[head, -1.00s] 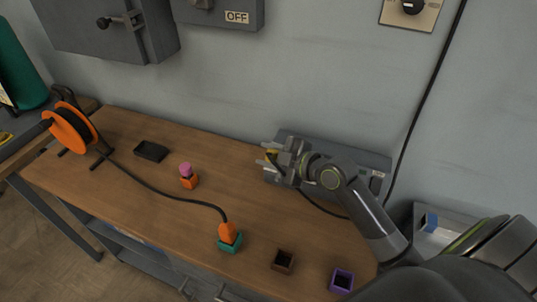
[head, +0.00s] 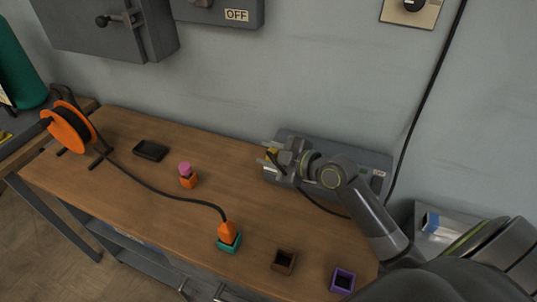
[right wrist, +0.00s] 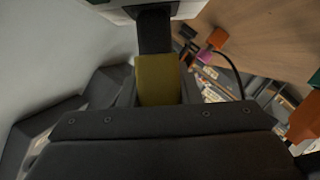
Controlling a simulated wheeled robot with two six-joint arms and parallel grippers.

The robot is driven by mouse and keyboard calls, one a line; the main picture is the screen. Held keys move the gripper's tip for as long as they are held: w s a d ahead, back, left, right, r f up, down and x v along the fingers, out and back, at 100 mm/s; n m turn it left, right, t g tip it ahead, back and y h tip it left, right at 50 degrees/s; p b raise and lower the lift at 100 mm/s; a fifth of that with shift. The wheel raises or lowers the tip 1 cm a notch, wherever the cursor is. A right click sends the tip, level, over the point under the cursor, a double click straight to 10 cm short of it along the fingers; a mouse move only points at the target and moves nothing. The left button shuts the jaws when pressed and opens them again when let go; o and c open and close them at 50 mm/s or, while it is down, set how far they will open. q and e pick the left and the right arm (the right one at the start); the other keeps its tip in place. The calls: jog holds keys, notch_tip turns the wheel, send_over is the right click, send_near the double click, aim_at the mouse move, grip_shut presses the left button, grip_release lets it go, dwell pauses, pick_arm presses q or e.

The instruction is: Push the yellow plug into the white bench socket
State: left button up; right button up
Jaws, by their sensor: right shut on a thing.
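My right gripper (head: 270,156) is at the back of the bench, in front of the grey box against the wall. It is shut on the yellow plug (right wrist: 157,80), which fills the space between the fingers in the right wrist view. In the head view only a small yellow patch of the plug (head: 271,156) shows. A white part, which looks like the bench socket (right wrist: 185,9), shows at the top edge of the right wrist view, with a dark piece between it and the plug. I cannot tell how deep they meet. The left gripper is not in view.
The grey box (head: 374,160) stands behind my right gripper. An orange plug (head: 227,232) sits in a teal socket (head: 229,247), its cable running to an orange reel (head: 70,128). Brown (head: 284,262) and purple (head: 342,281) sockets are at the front edge. A black block (head: 150,151) lies left.

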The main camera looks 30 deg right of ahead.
jog(key=shift+w+d+f+b, duration=0.3)
jog(key=shift+f+b, duration=0.3)
jog(key=o, duration=1.1)
jog(key=p+v, duration=0.2)
jog(key=v, duration=1.5)
jog(key=shift+s+r+p, duration=0.1)
jog(key=shift+s+p, duration=0.05)
jog(key=shift+p, duration=0.15)
